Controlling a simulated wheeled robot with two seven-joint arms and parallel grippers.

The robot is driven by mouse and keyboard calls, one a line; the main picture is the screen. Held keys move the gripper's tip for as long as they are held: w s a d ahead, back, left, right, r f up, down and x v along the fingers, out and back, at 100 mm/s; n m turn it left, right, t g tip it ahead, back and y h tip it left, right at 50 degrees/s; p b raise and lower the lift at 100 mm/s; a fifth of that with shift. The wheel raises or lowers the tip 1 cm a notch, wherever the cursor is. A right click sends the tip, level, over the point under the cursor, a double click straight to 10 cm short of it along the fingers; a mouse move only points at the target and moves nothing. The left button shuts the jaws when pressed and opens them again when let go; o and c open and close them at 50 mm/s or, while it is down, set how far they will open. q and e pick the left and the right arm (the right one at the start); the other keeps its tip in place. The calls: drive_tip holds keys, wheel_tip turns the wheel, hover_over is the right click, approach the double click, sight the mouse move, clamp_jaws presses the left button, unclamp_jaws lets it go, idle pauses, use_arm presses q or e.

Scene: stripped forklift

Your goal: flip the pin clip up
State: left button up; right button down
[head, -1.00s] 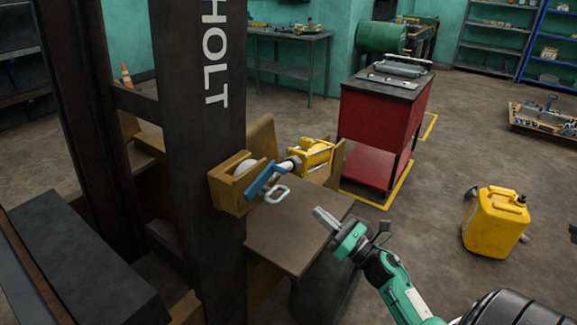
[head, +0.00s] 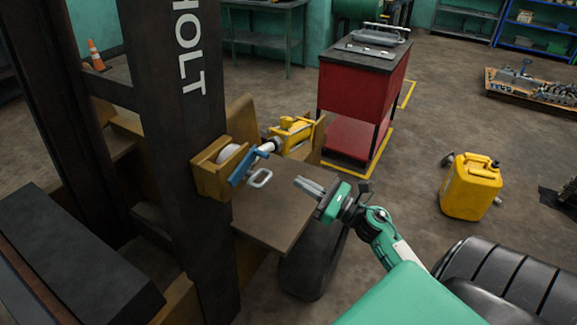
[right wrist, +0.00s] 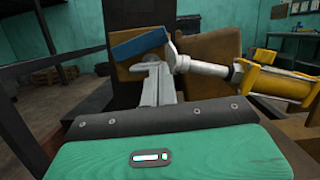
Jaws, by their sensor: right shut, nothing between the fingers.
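The pin clip (head: 261,178) is a pale metal loop in the head view. It sticks out to the right, below a blue bar (head: 241,168) at a yellow-brown bracket (head: 209,178) on the dark mast. My right gripper (head: 299,182) is shut and empty. Its grey fingers point left towards the clip, with a gap between them in the picture. In the right wrist view the shut fingers (right wrist: 155,84) reach towards the blue bar (right wrist: 140,44). They cover part of the bracket there, and I cannot clearly make out the clip. My left gripper is not in view.
A yellow cylinder (head: 292,136) with a pale rod lies behind the bracket. A flat brown plate (head: 270,217) lies below the clip. The dark mast (head: 180,160) stands left. A red cart (head: 358,95) and yellow canister (head: 470,187) stand farther off. Open floor lies between them.

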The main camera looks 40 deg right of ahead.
drive_tip(key=p, duration=0.4)
approach(256, 156)
drive_tip(key=x, duration=0.3)
drive_tip(key=shift+w+a+r, duration=0.25)
drive_tip(key=shift+w+a, duration=0.05)
drive_tip(key=shift+w, duration=0.25)
